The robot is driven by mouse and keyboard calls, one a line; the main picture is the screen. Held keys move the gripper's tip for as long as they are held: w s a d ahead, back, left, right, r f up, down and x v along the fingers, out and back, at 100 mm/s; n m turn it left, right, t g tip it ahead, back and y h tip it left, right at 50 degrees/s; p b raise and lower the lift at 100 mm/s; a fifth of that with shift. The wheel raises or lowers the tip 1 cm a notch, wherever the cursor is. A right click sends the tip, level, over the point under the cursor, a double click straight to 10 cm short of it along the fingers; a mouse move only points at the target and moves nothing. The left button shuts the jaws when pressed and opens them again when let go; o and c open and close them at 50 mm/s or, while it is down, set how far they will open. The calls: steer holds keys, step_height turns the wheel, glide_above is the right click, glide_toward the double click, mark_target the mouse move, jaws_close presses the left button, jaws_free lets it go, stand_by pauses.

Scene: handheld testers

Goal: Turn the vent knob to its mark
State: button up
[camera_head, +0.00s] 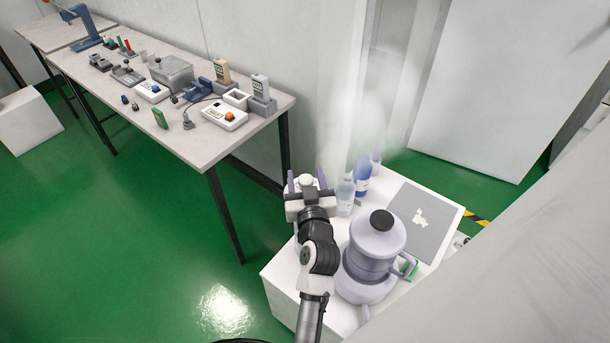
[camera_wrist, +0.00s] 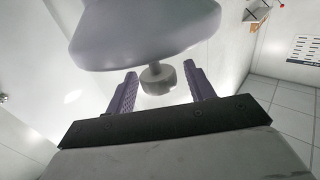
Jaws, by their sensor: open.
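My gripper (camera_head: 306,178) is at the left side of the white cabinet, left of the bottles and the large vessel. Its two lavender fingers are apart. In the wrist view the open gripper (camera_wrist: 160,80) has a short grey round knob (camera_wrist: 160,82) between its fingertips in the picture, with a visible gap on each side. The knob sits on a short stem from a large smooth lavender-grey body (camera_wrist: 145,35) at the top. A pale round shape also shows between the fingers in the head view. I cannot make out a mark on the knob.
A lavender vessel (camera_head: 373,262) with a black cap and side handle stands on the white cabinet (camera_head: 285,293). Bottles (camera_head: 362,175) and a grey panel (camera_head: 420,218) are behind it. A long table (camera_head: 205,150) with handheld testers is at the left. Green floor lies between.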

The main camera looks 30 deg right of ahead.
steer(key=shift+c, duration=0.4)
steer(key=c, duration=0.9)
steer(key=shift+o, duration=0.2)
